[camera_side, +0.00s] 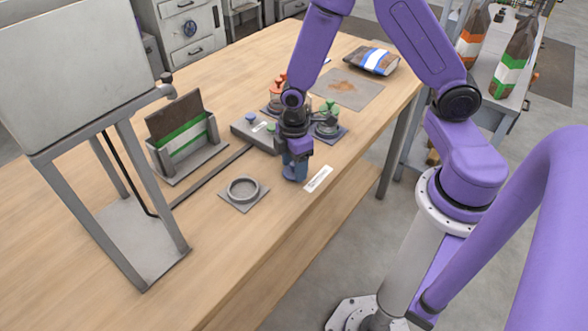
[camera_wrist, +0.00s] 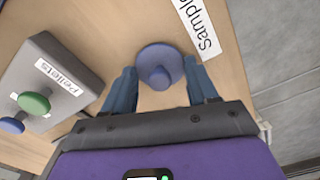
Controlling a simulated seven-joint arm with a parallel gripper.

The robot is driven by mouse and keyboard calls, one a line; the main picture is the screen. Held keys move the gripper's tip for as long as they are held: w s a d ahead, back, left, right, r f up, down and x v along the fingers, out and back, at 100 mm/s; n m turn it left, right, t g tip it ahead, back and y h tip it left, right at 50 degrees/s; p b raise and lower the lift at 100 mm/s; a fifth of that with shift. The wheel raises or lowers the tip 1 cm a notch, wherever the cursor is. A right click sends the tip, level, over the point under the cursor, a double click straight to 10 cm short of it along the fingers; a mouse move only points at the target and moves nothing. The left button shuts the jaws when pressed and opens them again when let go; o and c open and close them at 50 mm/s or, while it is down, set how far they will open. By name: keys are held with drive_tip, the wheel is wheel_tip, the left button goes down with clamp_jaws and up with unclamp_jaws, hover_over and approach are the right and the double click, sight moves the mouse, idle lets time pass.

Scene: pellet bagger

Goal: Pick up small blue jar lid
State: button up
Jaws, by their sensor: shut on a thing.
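The small blue jar lid (camera_wrist: 161,58) is a round blue-grey disc with a raised knob. In the wrist view it sits between the two blue fingers of my gripper (camera_wrist: 160,74), which is shut on it. In the side view my gripper (camera_side: 295,171) points down close to the table's front edge, beside a white label strip. The lid is hard to tell from the blue fingers there, and I cannot tell whether it touches the table.
A grey box with green and blue knobs, labelled "pellets" (camera_wrist: 65,78), stands to the left. A "Sample" label (camera_wrist: 199,28) lies close by. A round grey holder (camera_side: 243,189), a bag in a stand (camera_side: 183,138) and red- and green-topped jars are around.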

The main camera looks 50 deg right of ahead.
drive_tip(key=shift+r, duration=0.75)
drive_tip(key=s+d+r, duration=0.2)
drive_tip(key=s+r, duration=0.9)
drive_tip(key=s, duration=0.3)
drive_tip(key=w+d+r+m, duration=0.1)
drive_tip(key=w+d+m, duration=0.15)
drive_tip(key=w, duration=0.55)
drive_tip(key=w+d+r+m, duration=0.1)
drive_tip(key=w+m, duration=0.3)
drive_tip(key=w, duration=0.3)
drive_tip(key=w+d+m, duration=0.5)
drive_tip(key=w+d, duration=0.5)
drive_tip(key=d, duration=0.3)
drive_tip(key=shift+w+d, duration=0.15)
drive_tip(key=shift+w, duration=0.1)
drive_tip(key=shift+m, duration=0.25)
drive_tip(key=shift+f, duration=3.15)
drive_tip(key=shift+d+f, duration=0.1)
drive_tip(key=shift+f, duration=0.05)
